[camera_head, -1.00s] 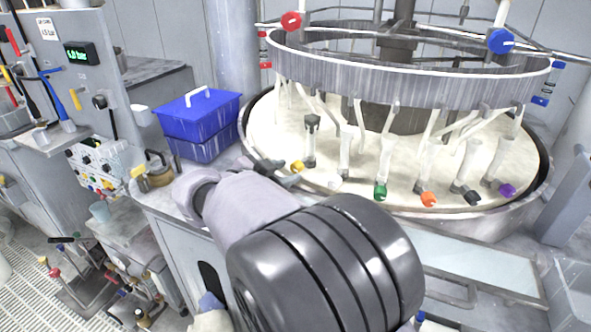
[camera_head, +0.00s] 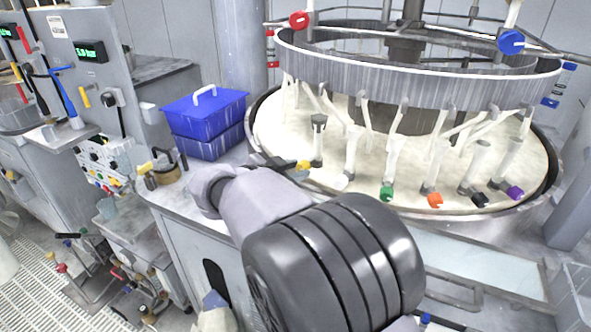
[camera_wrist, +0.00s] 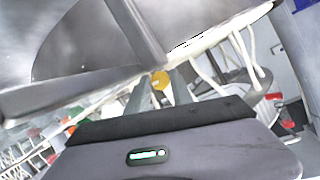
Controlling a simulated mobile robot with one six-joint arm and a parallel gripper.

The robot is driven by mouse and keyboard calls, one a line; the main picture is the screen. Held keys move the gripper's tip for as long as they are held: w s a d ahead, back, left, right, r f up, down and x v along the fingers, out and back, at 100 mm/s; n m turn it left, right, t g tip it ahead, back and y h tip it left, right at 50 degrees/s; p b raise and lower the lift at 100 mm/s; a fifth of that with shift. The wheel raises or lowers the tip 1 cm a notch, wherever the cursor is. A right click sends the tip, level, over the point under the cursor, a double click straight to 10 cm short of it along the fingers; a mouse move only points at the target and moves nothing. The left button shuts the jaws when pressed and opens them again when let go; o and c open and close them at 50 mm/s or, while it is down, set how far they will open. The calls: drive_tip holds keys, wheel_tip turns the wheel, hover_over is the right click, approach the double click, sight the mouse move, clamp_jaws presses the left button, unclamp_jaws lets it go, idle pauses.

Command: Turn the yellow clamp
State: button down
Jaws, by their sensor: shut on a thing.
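The yellow clamp (camera_head: 303,165) sits low on the near left side of the round platen machine, at the foot of a pale post with a dark top. My gripper (camera_head: 288,168) reaches it from the left, and its dark fingers are at the clamp. In the wrist view the yellow clamp (camera_wrist: 160,80) lies between the two grey fingers of my gripper (camera_wrist: 158,92), which are shut on it. Part of the clamp is hidden by the fingers, so its exact angle is hard to tell.
Green (camera_head: 387,192), orange (camera_head: 434,200), black (camera_head: 480,199) and purple (camera_head: 515,192) clamps line the platen's near side to the right. A blue lidded box (camera_head: 205,115) stands on the counter left of the platen. A metal ring (camera_head: 420,85) hangs above.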

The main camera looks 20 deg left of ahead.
drive_tip(key=n+h+p, duration=0.1)
drive_tip(key=p, duration=0.1)
drive_tip(key=n+g+h+p, duration=0.1)
drive_tip(key=n+p, duration=0.1)
drive_tip(key=shift+a+r+n, duration=0.15)
drive_tip(key=shift+n, duration=0.15)
drive_tip(key=shift+n+h+p, duration=0.6)
drive_tip(key=shift+p, duration=0.4)
drive_tip(key=shift+w+a, duration=0.1)
drive_tip(key=c, duration=1.4)
unclamp_jaws()
drive_tip(key=p+v, duration=0.3)
drive_tip(key=v, duration=1.4)
drive_tip(key=shift+a+p, duration=0.2)
drive_tip(key=shift+p, duration=0.2)
